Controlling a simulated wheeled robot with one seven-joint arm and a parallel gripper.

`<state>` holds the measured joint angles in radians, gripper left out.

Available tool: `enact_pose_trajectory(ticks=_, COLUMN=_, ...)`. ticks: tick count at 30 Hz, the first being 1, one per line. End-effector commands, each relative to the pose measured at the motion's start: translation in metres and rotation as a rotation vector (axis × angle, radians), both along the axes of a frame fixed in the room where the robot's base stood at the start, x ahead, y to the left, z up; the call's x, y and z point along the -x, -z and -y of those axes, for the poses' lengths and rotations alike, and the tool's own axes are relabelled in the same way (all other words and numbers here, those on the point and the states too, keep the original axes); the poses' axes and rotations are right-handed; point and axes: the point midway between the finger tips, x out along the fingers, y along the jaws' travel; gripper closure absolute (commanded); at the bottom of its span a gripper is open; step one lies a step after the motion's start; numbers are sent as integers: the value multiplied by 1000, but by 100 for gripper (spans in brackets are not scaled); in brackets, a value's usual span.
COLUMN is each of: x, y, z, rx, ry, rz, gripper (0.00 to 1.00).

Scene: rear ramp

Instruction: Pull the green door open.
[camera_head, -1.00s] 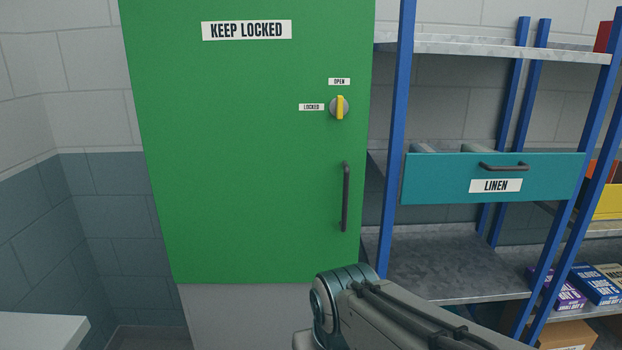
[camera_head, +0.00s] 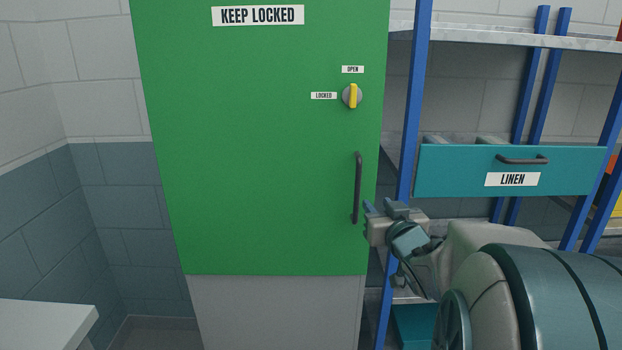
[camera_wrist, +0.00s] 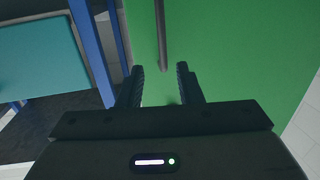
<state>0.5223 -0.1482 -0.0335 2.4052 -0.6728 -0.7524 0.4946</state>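The green door (camera_head: 260,150) stands shut on a pale grey cabinet, with a "KEEP LOCKED" label. Its dark vertical bar handle (camera_head: 357,188) is near the right edge. Above it, a round knob with a yellow lever (camera_head: 353,96) stands upright, in line with the "OPEN" label; "LOCKED" is at its left. My gripper (camera_head: 384,210) is just right of the handle's lower end. In the wrist view my gripper (camera_wrist: 159,70) is open and empty, and the handle (camera_wrist: 162,35) lines up between the fingers. I cannot tell whether they touch it.
Right of the door is a shelf rack with blue posts (camera_head: 408,110) and a teal "LINEN" drawer (camera_head: 460,172); my arm is in front of its lower part. A white surface (camera_head: 45,322) is at the lower left. The floor and wall left of the cabinet look clear.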

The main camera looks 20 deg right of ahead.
Motion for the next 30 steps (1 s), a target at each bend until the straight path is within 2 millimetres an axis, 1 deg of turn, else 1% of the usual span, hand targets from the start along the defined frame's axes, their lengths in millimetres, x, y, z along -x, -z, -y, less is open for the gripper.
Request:
enact_pose_trajectory(ticks=5, x=-3, y=-6, z=2, rx=-2, ry=-30, rz=45, gripper=68)
enact_pose_trajectory(ticks=8, x=-11, y=-7, z=3, rx=-2, ry=-32, rz=48, gripper=68)
enact_pose_trajectory(ticks=11, x=-25, y=-7, z=3, rx=-1, ry=-33, rz=47, gripper=68)
enact_pose_trajectory(ticks=24, x=-103, y=-7, z=10, rx=-1, ry=-32, rz=46, gripper=68)
enact_pose_trajectory(ticks=30, x=-127, y=-7, z=12, rx=-1, ry=-31, rz=47, gripper=68)
